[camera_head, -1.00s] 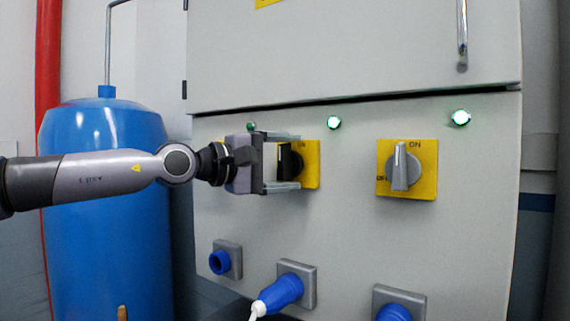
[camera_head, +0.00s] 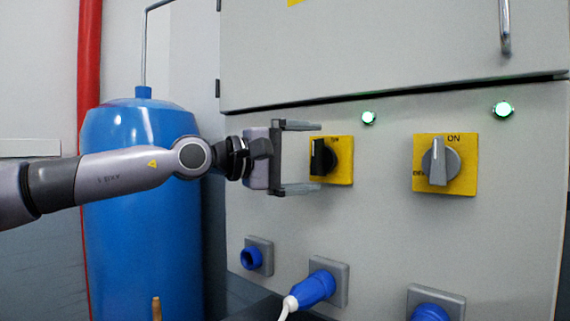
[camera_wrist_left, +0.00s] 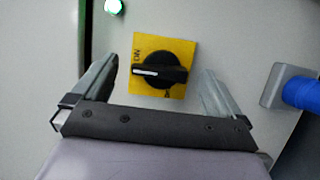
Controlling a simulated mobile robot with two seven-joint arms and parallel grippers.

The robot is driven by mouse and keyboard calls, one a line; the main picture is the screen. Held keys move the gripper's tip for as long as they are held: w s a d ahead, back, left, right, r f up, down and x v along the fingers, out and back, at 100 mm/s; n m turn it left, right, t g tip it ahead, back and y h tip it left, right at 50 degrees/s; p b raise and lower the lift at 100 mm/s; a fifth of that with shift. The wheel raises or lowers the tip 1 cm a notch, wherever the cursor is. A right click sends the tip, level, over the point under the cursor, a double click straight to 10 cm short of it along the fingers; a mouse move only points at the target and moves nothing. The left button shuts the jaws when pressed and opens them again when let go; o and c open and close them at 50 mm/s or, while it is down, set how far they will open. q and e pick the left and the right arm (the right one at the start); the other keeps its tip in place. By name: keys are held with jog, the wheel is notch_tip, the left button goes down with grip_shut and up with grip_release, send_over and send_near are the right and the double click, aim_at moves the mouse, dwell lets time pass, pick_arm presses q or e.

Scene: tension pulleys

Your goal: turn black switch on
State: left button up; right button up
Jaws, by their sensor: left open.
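The black switch (camera_head: 320,158) sits on a yellow plate on the grey cabinet front. Its knob stands upright in the head view. In the left wrist view the black switch (camera_wrist_left: 165,73) has its white mark pointing left, at the side with the ON label. My left gripper (camera_head: 314,157) is open in front of the switch, one finger above and one below its level. In the left wrist view the fingers of my left gripper (camera_wrist_left: 172,80) flank the knob with clear gaps and nothing between the pads. My right gripper is not in view.
A grey switch (camera_head: 439,162) on another yellow plate is to the right. Green lamps (camera_head: 368,118) (camera_head: 502,109) glow above both switches. Blue sockets and a blue plug (camera_head: 314,289) with a white cable are below. A blue tank (camera_head: 130,240) stands behind my arm at left.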

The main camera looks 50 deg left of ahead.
aim_at(314, 158)
pick_arm(q)
jog(key=shift+b+v, duration=0.8)
jog(key=shift+v, duration=1)
jog(key=shift+s+a, duration=0.1)
jog(key=shift+s, duration=0.25)
